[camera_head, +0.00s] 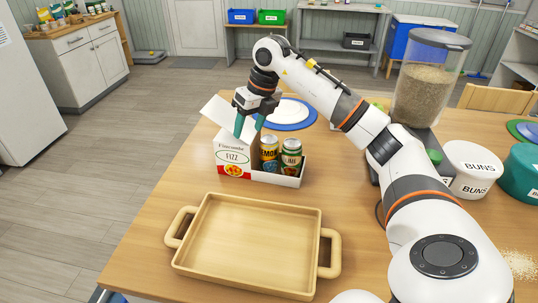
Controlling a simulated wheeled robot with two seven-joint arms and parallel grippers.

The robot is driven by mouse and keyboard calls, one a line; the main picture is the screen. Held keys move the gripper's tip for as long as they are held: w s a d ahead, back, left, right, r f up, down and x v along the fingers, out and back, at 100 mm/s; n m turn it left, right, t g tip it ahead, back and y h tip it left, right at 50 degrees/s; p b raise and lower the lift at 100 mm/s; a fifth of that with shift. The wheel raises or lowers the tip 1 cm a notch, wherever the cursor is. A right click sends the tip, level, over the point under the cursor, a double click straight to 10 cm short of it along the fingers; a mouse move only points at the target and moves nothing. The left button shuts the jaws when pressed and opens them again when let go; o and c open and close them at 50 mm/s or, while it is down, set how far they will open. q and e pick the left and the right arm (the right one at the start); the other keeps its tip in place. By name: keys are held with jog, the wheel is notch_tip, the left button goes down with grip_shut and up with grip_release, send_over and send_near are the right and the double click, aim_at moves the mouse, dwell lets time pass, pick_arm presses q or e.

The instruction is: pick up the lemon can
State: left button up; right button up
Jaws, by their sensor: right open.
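The lemon can (269,155), dark and yellow with part of the word LEMON showing, stands upright in a white open-topped carton (290,181) marked FIZZ. My left gripper is not in view.
A wooden tray (325,233) with two handles lies in front of the carton. A blue-rimmed plate (312,117) lies behind it. The table's left edge is clear.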

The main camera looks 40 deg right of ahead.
jog(key=m+g+h, duration=0.1)
jog(key=m+h, duration=0.1)
send_over(270, 139)
jog(key=s, duration=0.2)
jog(key=shift+w+r+b, duration=0.25)
jog(key=shift+r+b, duration=0.05)
jog(key=shift+r, duration=0.05)
jog(key=f, duration=0.3)
jog(key=f+p, duration=0.1)
jog(key=f, duration=0.1)
jog(key=shift+w, duration=0.3)
jog(key=shift+w+f+p, duration=0.2)
jog(key=shift+f+p, duration=0.05)
jog(key=shift+f, duration=0.8)
jog(key=shift+w+f+p, duration=0.25)
jog(key=shift+f, duration=0.75)
jog(key=shift+w+f+p, duration=0.2)
jog(key=shift+f+p, duration=0.05)
jog(key=shift+f, duration=0.8)
jog(key=c, duration=0.9)
jog(key=shift+o, duration=0.2)
jog(key=shift+r, duration=0.1)
